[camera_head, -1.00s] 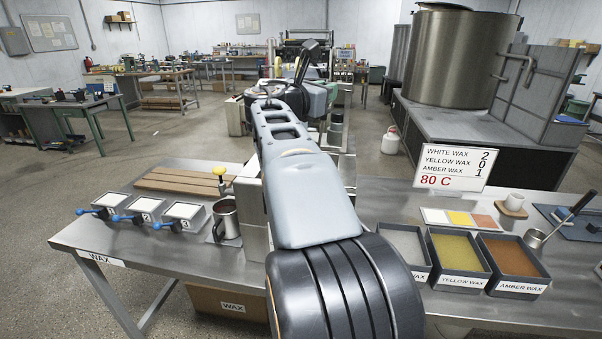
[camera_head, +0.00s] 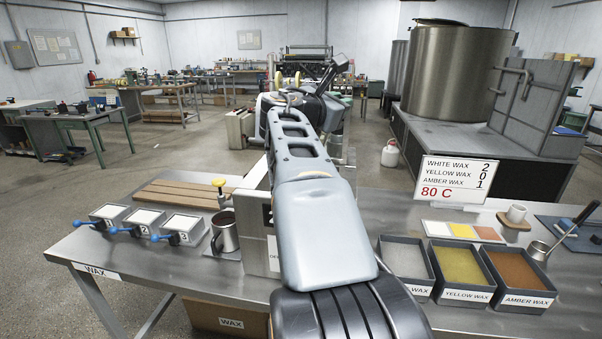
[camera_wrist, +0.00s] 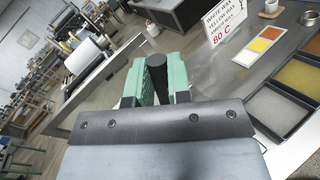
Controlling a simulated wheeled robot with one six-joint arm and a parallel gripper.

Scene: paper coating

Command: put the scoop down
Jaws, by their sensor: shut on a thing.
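In the wrist view my gripper (camera_wrist: 155,80) has its two green fingers closed on a dark upright handle (camera_wrist: 156,64), which I take to be the scoop's. Only the round top and upper part of the handle show; the scoop's lower end is hidden. In the head view my arm reaches away over the bench, and its links hide the gripper and scoop. I cannot tell how high the scoop is held.
Bins of white wax (camera_head: 404,262), yellow wax (camera_head: 465,297) and amber wax (camera_head: 522,301) stand at right, with a dark-handled metal ladle (camera_head: 538,250) beside them. A metal jug (camera_head: 224,236) and several numbered boxes (camera_head: 182,226) stand at left.

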